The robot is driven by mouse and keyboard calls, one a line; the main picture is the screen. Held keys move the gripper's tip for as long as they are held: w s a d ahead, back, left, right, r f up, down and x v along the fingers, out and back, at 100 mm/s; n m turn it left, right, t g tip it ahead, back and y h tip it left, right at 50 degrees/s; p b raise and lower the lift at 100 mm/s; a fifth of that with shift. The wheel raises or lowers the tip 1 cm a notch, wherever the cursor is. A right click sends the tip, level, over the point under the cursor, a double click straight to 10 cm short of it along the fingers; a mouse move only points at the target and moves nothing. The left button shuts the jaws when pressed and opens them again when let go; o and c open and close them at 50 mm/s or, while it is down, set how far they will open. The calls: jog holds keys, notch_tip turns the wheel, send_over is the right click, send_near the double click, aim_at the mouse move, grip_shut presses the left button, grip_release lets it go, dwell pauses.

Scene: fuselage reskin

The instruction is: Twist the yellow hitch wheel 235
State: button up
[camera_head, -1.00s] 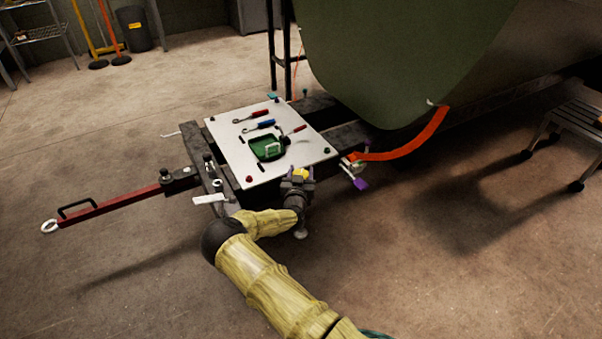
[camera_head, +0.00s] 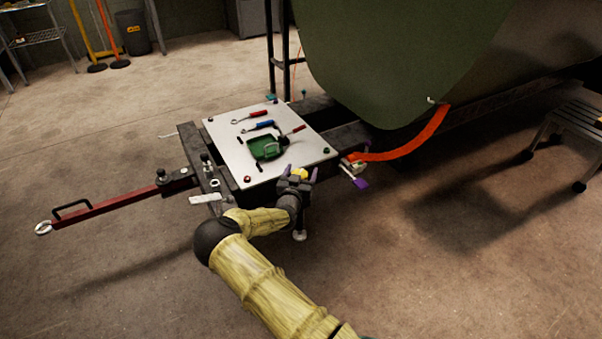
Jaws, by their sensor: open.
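The yellow wheel (camera_head: 299,174) shows as a small yellow patch at the near right edge of the white plate on the hitch frame. My gripper (camera_head: 298,172) is right at it, with its two purple-tipped fingers apart, one on each side of the yellow patch. The gripper is open. Whether the fingers touch the wheel cannot be told. The gripper body hides the wheel's lower part and its mount.
The white plate (camera_head: 225,147) carries wrenches, a screwdriver and a green container (camera_head: 266,147). A red tow bar (camera_head: 110,203) reaches left. An orange strap (camera_head: 418,142) and a purple-handled part (camera_head: 360,182) lie right of the gripper. The floor in front is clear.

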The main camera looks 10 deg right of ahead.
jog(key=shift+s+a+r+p, duration=0.15)
jog(key=shift+s+a+p, duration=0.15)
jog(key=shift+s+p, duration=0.15)
jog(key=p+v, duration=0.7)
jog(key=v, duration=0.9)
jog(key=shift+s, duration=0.2)
